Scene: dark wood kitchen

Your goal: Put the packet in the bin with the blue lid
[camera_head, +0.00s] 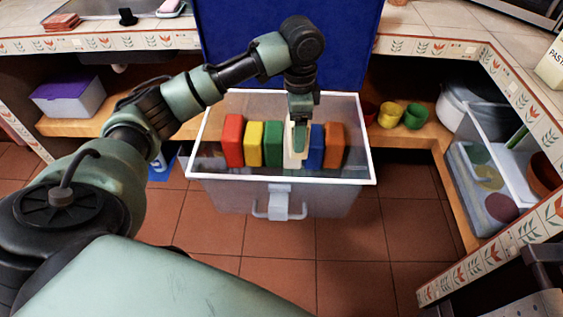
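The bin (240,193) is a clear, translucent tub with a white rim and a grey front latch. Its blue lid (350,45) stands open and upright behind it. Inside, several coloured packets or boxes stand in a row: red (233,141), yellow (253,144), green (272,142), blue (316,147) and orange (334,146). A pale packet (289,158) is between the green and blue ones. My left gripper (299,136) points down into the bin at this pale packet, partly covering it. Whether its fingers grip it is too small to tell. My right gripper is out of view.
Red, yellow and green cups (390,115) stand on the wooden shelf right of the bin. A white pot (465,100) and a clear container (490,160) are farther right. A purple-lidded box (70,98) sits on the left shelf. A box marked "PAST" (552,65) is on the right counter.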

